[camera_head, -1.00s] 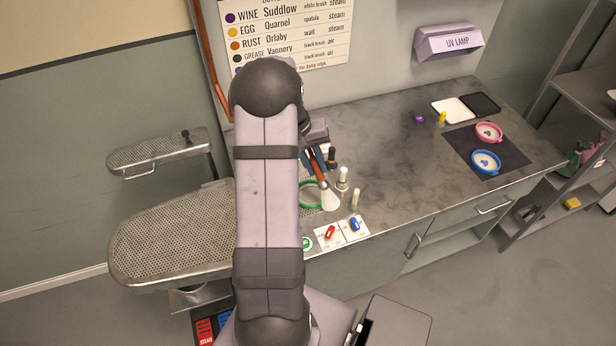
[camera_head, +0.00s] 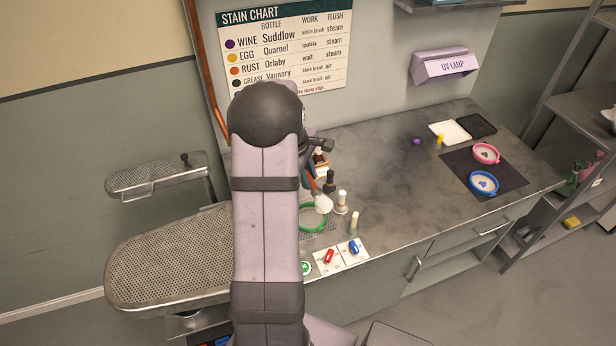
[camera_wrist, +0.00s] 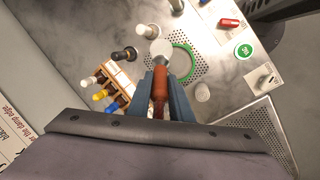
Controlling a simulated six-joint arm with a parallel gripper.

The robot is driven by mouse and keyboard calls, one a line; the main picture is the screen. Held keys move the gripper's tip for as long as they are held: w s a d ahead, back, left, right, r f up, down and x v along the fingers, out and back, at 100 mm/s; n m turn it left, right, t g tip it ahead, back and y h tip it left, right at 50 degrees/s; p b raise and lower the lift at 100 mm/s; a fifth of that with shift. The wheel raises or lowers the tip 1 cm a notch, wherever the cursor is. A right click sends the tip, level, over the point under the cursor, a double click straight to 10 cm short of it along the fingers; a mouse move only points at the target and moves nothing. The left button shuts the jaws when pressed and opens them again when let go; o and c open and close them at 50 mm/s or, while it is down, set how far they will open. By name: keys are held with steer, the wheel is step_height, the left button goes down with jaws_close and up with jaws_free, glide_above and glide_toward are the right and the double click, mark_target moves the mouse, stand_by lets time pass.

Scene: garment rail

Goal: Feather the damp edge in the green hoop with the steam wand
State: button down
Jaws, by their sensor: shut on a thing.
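My gripper (camera_wrist: 162,88) is shut on the steam wand (camera_wrist: 159,82), whose orange-brown handle runs between the fingers. The wand's pale rounded head points away from me. The green hoop (camera_head: 313,219) lies on a perforated plate at the bench's near left. In the wrist view the hoop (camera_wrist: 190,62) is just right of the wand head, which overlaps its left edge in the picture. In the head view the pale head (camera_head: 324,203) shows over the hoop's far right rim. I cannot tell its height above the hoop. The damp edge is not discernible; my arm hides part of the area.
A wooden bottle rack (camera_wrist: 116,88) and loose bottles (camera_head: 341,202) stand close to the hoop. Cards with a red (camera_head: 329,256) and a blue piece (camera_head: 353,247) lie in front. Pink (camera_head: 486,153) and blue hoops (camera_head: 484,184) lie on a dark mat. The bench middle is clear.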

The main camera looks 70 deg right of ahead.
steer(key=shift+f, duration=0.15)
steer(key=shift+f+b, duration=2.55)
steer(key=shift+f, duration=0.35)
steer(key=shift+w+d, duration=0.1)
steer(key=shift+w, duration=0.05)
steer(key=shift+w+d+p, duration=0.2)
steer(key=shift+w, duration=0.25)
steer(key=shift+w+d+p, duration=0.2)
steer(key=shift+w, duration=0.25)
steer(key=shift+w, duration=0.25)
steer(key=shift+w+a, duration=0.15)
steer(key=shift+w, duration=0.85)
